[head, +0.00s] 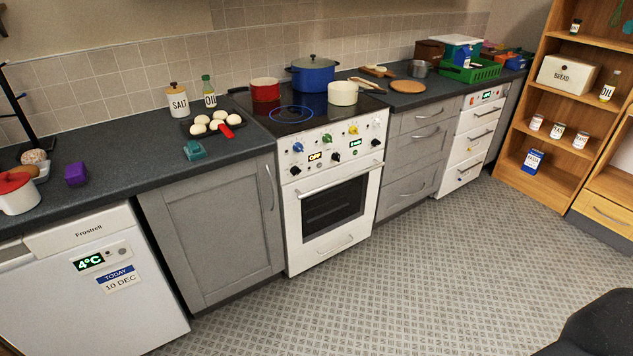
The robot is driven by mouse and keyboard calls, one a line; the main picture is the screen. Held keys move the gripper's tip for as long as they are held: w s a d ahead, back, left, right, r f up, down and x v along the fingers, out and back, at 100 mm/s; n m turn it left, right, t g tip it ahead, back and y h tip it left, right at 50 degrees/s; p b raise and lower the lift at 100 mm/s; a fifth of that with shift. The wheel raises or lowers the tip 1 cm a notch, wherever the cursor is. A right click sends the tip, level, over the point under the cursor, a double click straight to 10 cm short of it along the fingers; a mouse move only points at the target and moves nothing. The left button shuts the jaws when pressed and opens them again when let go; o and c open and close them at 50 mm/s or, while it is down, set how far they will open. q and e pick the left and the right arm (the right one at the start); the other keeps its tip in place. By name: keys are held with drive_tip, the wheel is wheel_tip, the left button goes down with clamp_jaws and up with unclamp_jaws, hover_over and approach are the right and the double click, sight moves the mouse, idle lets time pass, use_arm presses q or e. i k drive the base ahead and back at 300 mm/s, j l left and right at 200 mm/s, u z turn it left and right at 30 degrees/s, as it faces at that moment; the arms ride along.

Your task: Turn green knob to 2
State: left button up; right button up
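The white cooker (332,187) stands mid-picture with a row of small knobs on its front panel. A blue knob (298,147) is at the left and a yellow knob (353,129) is further right. Between them is a small knob (327,139) that may be the green one; its colour and the setting it points to are too small to read for certain. Several black knobs sit lower on the panel. One panel display (314,156) reads OFF, and a green-lit display (360,144) is too small to read. Neither of my grippers is in view.
A red pot (265,90), a blue lidded pot (313,74) and a cream pot (343,93) stand on the black hob, where a blue ring shows. A tray of eggs or buns (211,125) is left of it. The floor (400,285) before the cooker is clear.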

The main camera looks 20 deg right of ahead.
sight(327, 137)
drive_tip(key=i+l, duration=0.15)
drive_tip(key=l, duration=0.25)
drive_tip(key=i+l, duration=0.1)
drive_tip(key=l, duration=0.3)
drive_tip(key=i+l, duration=0.15)
drive_tip(key=l, duration=0.25)
drive_tip(key=i+l, duration=0.15)
drive_tip(key=l, duration=0.25)
drive_tip(key=i+l, duration=0.1)
drive_tip(key=l, duration=0.3)
drive_tip(key=z, duration=0.05)
